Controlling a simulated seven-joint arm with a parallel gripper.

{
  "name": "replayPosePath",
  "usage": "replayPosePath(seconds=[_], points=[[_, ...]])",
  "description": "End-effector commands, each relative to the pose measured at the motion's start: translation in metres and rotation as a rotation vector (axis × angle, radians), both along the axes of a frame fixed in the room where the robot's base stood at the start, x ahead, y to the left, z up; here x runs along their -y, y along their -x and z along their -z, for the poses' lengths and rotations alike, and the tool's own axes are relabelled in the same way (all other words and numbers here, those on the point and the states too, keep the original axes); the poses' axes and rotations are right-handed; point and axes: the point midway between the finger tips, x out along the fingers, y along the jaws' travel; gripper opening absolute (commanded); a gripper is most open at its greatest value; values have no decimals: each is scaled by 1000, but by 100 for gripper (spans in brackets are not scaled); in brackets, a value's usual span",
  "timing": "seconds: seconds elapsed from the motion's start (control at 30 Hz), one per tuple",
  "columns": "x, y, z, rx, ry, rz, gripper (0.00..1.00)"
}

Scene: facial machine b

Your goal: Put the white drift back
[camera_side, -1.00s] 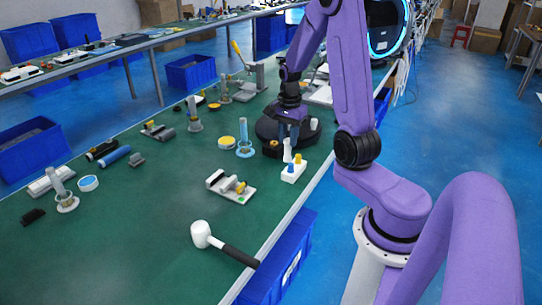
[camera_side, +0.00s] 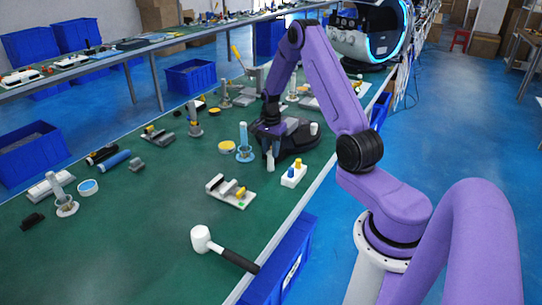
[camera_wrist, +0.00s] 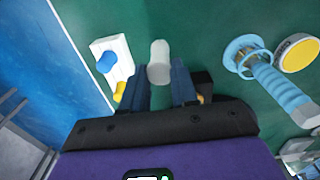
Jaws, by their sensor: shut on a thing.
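The white drift (camera_side: 270,161) is held upright in my gripper (camera_side: 270,146), its lower end showing below the fingers. In the wrist view the white drift (camera_wrist: 159,57) sits between the two dark fingers of my gripper (camera_wrist: 160,82), which is shut on it. The white holder block (camera_side: 292,179) stands to the right of the drift, carrying a blue and a yellow drift (camera_side: 298,162). In the wrist view the block (camera_wrist: 105,50) lies just left of the white drift, apart from it. Whether the white drift touches the table is unclear.
A post with a light-blue sleeve (camera_side: 244,136) and a yellow-topped round tin (camera_side: 227,146) stand left of my gripper. A white fixture (camera_side: 231,192) and a white-headed mallet (camera_side: 222,246) lie nearer. A blue bin (camera_side: 280,268) sits beyond the table's right edge.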

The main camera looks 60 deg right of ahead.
Motion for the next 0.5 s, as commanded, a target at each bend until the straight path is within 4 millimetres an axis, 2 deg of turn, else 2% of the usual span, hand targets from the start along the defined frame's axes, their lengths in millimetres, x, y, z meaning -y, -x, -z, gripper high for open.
replayPosePath(seconds=[0.1, 0.2, 0.5], points=[[-1, 2, 18, -5, -3, 0, 7], [-1, 1, 25, -3, -2, 0, 7], [-1, 1, 27, -2, -1, 0, 7]])
